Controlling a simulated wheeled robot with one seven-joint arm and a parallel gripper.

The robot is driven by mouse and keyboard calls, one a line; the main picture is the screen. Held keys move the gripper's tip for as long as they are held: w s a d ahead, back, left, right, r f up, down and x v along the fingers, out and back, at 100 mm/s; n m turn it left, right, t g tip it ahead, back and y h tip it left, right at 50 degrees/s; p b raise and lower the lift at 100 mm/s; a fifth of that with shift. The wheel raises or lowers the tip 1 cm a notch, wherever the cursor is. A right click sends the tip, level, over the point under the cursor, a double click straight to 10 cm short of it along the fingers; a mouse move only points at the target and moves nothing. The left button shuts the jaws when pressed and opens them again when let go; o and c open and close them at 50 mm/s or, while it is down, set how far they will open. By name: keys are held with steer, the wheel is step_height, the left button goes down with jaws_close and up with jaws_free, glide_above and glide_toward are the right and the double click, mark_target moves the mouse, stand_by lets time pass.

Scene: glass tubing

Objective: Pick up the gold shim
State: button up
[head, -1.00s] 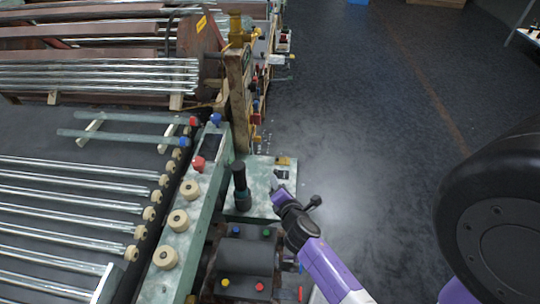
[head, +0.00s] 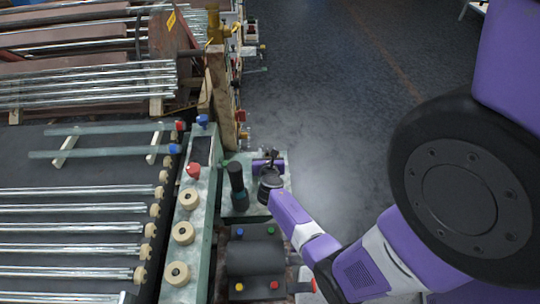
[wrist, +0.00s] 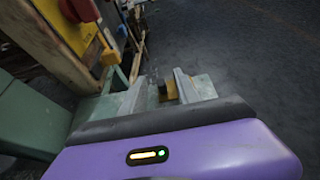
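The gold shim (wrist: 171,88) shows in the wrist view as a small yellow-gold piece beside a small dark block (wrist: 162,91), on the pale end of the green bench (head: 241,206). My gripper (wrist: 161,82) is open, its two grey fingers apart to the left and right of the shim in this view. Whether they reach down around it or are still above it I cannot tell. In the head view my wrist covers the shim, and the fingertips are hidden.
A dark upright cylinder (head: 237,186) stands on the bench just left of my wrist. A wooden post and yellow box (wrist: 70,32) rise close by in the wrist view. Glass tubes (head: 75,208) lie on racks at left. Open floor (head: 340,110) lies to the right.

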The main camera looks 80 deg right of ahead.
steer(key=shift+w+d+f, duration=0.15)
steer(key=shift+d+f, duration=0.15)
steer(key=shift+d, duration=0.35)
jaws_close()
steer(key=shift+r, duration=0.15)
